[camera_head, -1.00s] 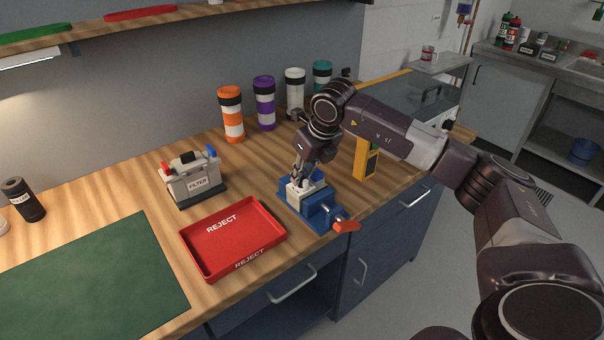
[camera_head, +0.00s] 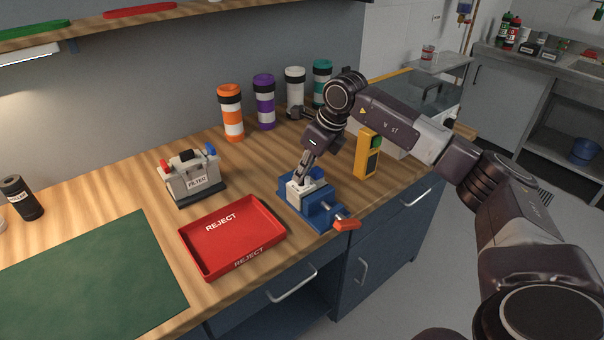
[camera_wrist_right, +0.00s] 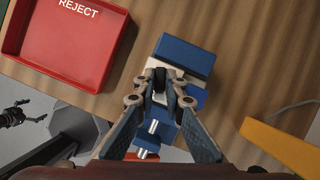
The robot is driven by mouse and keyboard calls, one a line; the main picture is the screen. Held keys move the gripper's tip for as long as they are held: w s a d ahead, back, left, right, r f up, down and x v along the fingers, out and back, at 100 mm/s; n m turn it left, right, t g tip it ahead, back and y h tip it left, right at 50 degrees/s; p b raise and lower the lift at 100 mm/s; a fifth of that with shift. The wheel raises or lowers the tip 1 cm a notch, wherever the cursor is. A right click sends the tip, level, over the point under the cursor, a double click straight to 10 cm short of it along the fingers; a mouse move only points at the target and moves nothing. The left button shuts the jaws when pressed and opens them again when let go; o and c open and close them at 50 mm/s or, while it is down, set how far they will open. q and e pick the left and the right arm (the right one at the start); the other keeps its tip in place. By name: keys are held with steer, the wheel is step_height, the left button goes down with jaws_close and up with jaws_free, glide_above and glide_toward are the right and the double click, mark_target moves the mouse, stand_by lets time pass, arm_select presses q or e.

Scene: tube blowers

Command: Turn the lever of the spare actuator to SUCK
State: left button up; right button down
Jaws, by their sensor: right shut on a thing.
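A blue vise (camera_head: 318,208) with a red-orange handle (camera_head: 346,224) stands at the bench's front edge. A white block (camera_head: 297,189), apparently the spare actuator, sits in it. My right gripper (camera_head: 302,176) reaches down onto the block's top. In the right wrist view, my right gripper (camera_wrist_right: 160,88) is shut on a small dark part (camera_wrist_right: 160,76), apparently the lever. The fingers cover most of the block, and I cannot read any SUCK mark. What seems to be my left gripper (camera_wrist_right: 30,112) shows small at the left of the right wrist view, away from the vise.
A red REJECT tray (camera_head: 205,266) lies just left of the vise. A grey FILTER unit (camera_head: 190,186) stands behind the tray. A yellow device (camera_head: 366,155) stands right of the vise. Several banded canisters, one orange (camera_head: 231,125), line the back. A green mat (camera_head: 90,270) lies front left.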

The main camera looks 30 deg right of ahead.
steer(key=n, duration=0.2)
steer(key=n+y, duration=0.1)
steer(key=shift+w+r+n+g, duration=0.15)
steer(key=shift+n+g, duration=0.15)
steer(key=shift+n, duration=0.1)
steer(key=shift+n+g+y+p, duration=0.3)
steer(key=shift+n+g+y, duration=0.35)
steer(key=shift+n, duration=1.35)
steer(key=shift+d, duration=0.1)
steer(key=c, duration=2)
jaws_free()
steer(key=v, duration=1.2)
